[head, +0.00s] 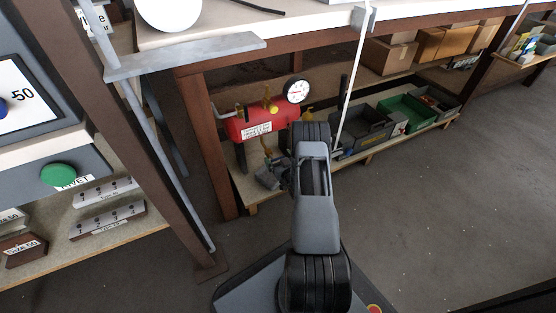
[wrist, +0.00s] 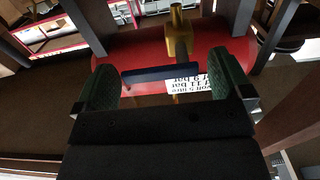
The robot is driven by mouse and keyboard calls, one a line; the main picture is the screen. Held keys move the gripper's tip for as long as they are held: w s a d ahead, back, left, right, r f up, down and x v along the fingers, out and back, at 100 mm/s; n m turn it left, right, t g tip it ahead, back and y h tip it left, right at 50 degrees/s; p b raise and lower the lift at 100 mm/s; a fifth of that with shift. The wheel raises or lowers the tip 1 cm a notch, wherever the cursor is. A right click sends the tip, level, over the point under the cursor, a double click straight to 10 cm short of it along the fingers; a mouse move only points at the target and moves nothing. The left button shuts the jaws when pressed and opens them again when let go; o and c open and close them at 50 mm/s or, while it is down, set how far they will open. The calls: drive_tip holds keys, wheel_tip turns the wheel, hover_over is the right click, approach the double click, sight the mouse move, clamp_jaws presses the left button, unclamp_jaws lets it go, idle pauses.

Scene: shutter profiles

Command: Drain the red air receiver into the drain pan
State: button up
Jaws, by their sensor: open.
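The red air receiver (head: 250,126) lies on the lower shelf under the bench, with a white label, a round gauge (head: 297,90) and brass fittings on it. It also fills the upper wrist view (wrist: 140,54). My gripper (wrist: 163,72) is open, its two green-padded fingers pointing at the receiver. A dark blue bar (wrist: 150,74), perhaps a valve lever, shows between the fingers, with clear space beside both pads. A brass fitting (wrist: 180,38) stands just beyond it. In the head view my arm partly covers the receiver's right end. I cannot make out a drain pan.
A brown post (head: 207,145) stands close left of the receiver. Grey and green bins (head: 405,112) sit on the shelf to the right, with cardboard boxes (head: 390,53) behind. The bench top (head: 300,24) overhangs the shelf. The floor at right is clear.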

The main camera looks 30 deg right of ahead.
drive_tip(key=shift+w, duration=0.2)
drive_tip(key=shift+c, duration=0.5)
drive_tip(key=c, duration=0.8)
